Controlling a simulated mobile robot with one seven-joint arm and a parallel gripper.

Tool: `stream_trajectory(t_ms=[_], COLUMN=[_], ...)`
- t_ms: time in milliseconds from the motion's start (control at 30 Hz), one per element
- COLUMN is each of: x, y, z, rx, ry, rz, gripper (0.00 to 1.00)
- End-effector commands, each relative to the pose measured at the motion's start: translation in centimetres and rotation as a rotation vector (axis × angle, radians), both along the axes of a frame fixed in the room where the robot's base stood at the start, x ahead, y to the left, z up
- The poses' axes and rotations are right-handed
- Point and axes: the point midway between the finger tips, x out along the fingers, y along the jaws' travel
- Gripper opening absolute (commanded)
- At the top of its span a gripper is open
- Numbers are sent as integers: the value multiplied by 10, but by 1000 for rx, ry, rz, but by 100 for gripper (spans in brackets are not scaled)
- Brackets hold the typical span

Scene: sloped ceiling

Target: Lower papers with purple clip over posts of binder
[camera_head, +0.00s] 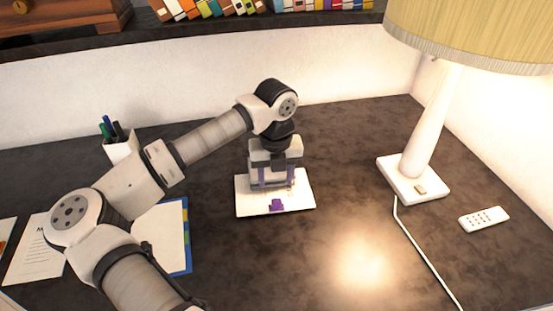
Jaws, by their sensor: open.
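White papers (300,201) lie on the dark desk in the middle of the view, with a small purple clip (277,205) near their front edge. My gripper (274,186) points down over the papers, just behind the clip, with its fingers apart. I cannot tell whether the fingertips touch the papers. Left of them, a blue-edged binder (187,245) with coloured tabs and a white page lies flat. My arm hides its left part, and I cannot make out its posts.
A lamp (412,180) stands at the right, its cord running forward. A remote (484,219) lies beside it. A pen cup (121,147) stands at back left, with a printed sheet (35,250) in front. The desk between papers and lamp is clear.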

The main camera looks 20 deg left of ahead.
Motion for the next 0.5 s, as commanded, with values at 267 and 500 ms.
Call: stream_trajectory(t_ms=[267,500], x=[0,0], y=[-1,-1], z=[-50,-75], rx=[-4,-4], ry=[1,0], rz=[-2,-3], gripper=[49,49])
